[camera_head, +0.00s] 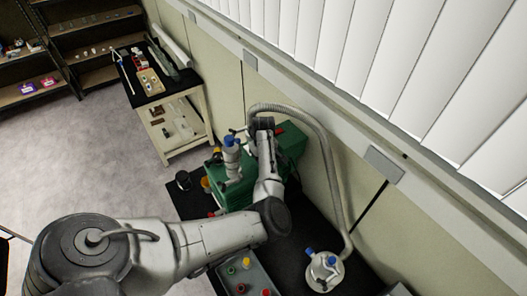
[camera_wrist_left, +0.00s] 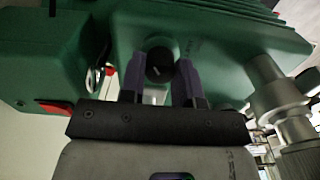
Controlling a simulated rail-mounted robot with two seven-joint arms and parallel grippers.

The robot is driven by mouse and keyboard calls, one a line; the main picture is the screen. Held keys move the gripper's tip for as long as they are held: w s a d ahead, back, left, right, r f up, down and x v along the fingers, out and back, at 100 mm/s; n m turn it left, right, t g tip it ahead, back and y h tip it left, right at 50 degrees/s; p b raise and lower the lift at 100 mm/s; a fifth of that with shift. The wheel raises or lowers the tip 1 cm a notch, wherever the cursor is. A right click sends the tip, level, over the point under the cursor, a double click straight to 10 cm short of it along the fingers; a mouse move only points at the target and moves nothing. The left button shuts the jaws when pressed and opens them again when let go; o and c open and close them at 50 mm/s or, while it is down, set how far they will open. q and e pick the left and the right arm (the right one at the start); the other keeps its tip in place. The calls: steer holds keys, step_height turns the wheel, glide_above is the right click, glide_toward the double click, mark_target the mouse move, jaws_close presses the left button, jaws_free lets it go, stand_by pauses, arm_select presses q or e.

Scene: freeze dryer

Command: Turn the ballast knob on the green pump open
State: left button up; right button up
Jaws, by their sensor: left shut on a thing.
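The green pump (camera_head: 292,145) stands on the dark bench top by the wall, partly hidden behind my left arm. Its green body also fills the upper part of the left wrist view (camera_wrist_left: 225,35). The round black ballast knob (camera_wrist_left: 160,66) sits on the pump's face, with a light mark on it. My left gripper (camera_wrist_left: 160,75) has its two purple-grey fingers on either side of the knob and is shut on it. In the head view the knob and the fingertips are hidden. My right gripper is in neither view.
A ribbed grey hose (camera_head: 328,150) arches from the pump to a white fitting with blue caps (camera_head: 324,270). A grey tray (camera_head: 262,278) with coloured caps is at the front. A metal pipe fitting (camera_wrist_left: 275,90) is right of the fingers. A cart (camera_head: 170,110) stands behind.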

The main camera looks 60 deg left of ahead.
arm_select(q)
steer(key=m+p, duration=0.3)
steer(key=shift+r, duration=0.25)
steer(key=shift+f+m+p, duration=0.15)
steer(key=shift+m+p, duration=0.4)
steer(key=shift+m, duration=0.95)
steer(key=o, duration=0.9)
